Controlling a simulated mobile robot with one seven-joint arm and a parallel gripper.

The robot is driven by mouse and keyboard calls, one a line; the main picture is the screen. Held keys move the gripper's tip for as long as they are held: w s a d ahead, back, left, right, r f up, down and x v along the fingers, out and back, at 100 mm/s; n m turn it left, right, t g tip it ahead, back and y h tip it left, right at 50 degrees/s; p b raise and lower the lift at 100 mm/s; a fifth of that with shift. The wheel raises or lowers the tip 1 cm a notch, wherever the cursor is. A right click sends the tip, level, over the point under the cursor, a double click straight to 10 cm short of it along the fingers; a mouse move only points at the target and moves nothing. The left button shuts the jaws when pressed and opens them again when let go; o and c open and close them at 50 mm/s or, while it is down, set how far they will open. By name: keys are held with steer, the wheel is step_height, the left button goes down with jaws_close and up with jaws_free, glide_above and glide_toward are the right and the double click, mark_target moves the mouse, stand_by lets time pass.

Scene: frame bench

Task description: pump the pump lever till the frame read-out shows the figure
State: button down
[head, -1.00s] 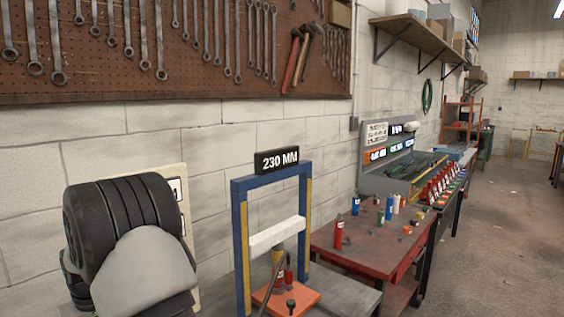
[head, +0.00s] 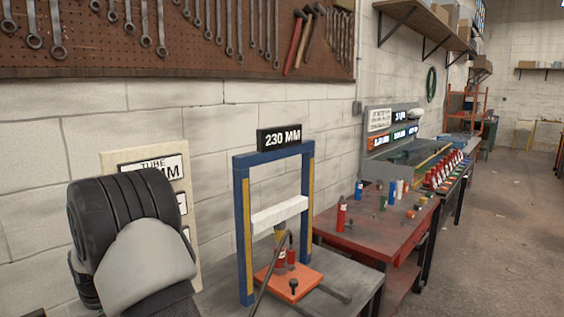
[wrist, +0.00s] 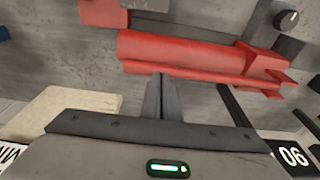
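The blue and yellow frame (head: 242,215) stands on the grey bench. Its black read-out (head: 279,137) shows 230 MM. A white crossbar (head: 279,215) spans the frame above a red jack (head: 292,257) on an orange plate (head: 287,283). The dark, bent pump lever (head: 264,289) rises in front of the jack. In the wrist view my gripper's fingers (wrist: 160,78) lie together, apparently shut, with nothing seen between them. Their tips point at a red cylindrical part (wrist: 185,53); I cannot tell whether they touch it. The fingers are hidden in the head view.
A pale board (head: 150,165) with a TUBE and MM label stands behind my arm, partly hidden. A red table (head: 370,235) with small coloured cylinders stands to the right. A pegboard of wrenches (head: 180,40) hangs on the wall. The floor at the right is clear.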

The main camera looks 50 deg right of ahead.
step_height(320, 180, up, 7)
steer(key=p, duration=0.4)
steer(key=shift+r, duration=0.15)
stand_by(0.6)
stand_by(1.7)
stand_by(0.7)
stand_by(1.7)
stand_by(0.8)
